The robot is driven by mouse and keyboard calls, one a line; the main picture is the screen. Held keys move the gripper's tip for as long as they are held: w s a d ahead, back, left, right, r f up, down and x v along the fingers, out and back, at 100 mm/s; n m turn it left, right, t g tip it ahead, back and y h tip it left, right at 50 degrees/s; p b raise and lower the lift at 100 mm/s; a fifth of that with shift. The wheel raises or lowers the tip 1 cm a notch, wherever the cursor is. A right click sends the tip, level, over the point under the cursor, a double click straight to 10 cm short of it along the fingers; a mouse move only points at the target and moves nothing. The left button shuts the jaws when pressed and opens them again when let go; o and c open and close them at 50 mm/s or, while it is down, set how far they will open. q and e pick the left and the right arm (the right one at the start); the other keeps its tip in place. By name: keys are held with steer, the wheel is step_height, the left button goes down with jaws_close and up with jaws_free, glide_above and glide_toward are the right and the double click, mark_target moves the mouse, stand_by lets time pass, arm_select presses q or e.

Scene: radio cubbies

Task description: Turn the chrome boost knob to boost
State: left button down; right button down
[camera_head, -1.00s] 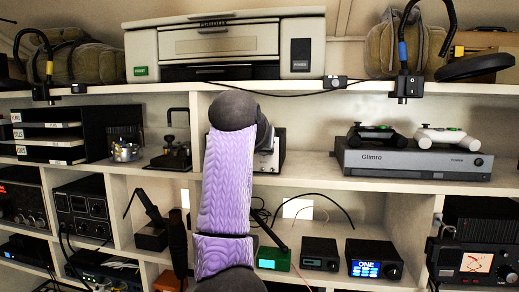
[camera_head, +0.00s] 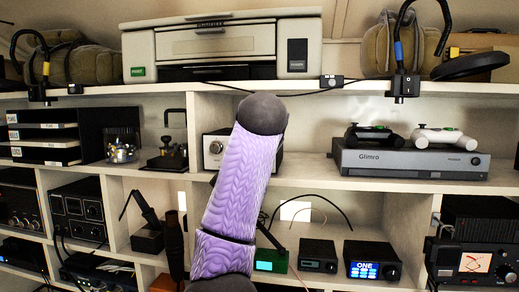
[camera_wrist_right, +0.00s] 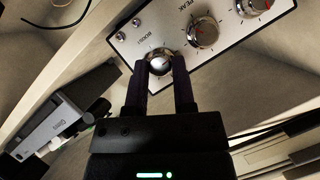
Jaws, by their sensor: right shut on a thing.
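The chrome boost knob (camera_wrist_right: 159,63) is a small round shiny knob at one end of a silver panel (camera_wrist_right: 135,42) in the right wrist view. My right gripper (camera_wrist_right: 161,72) is shut on it, with one dark finger on each side. In the head view the silver box (camera_head: 241,139) sits on the middle shelf, and a chrome knob shows on its left front. My purple right arm covers much of the box and hides the right gripper there. My left gripper is in neither view.
A black telegraph key (camera_head: 168,155) stands left of the box. A grey Glimro console (camera_head: 410,160) with two controllers stands right. A shelf with a printer (camera_head: 222,47) is above.

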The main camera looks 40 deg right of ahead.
steer(key=shift+f, duration=0.1)
steer(key=shift+c, duration=2.2)
jaws_free()
steer(key=shift+w, duration=0.1)
steer(key=b+v, duration=0.4)
steer(key=v, duration=0.6)
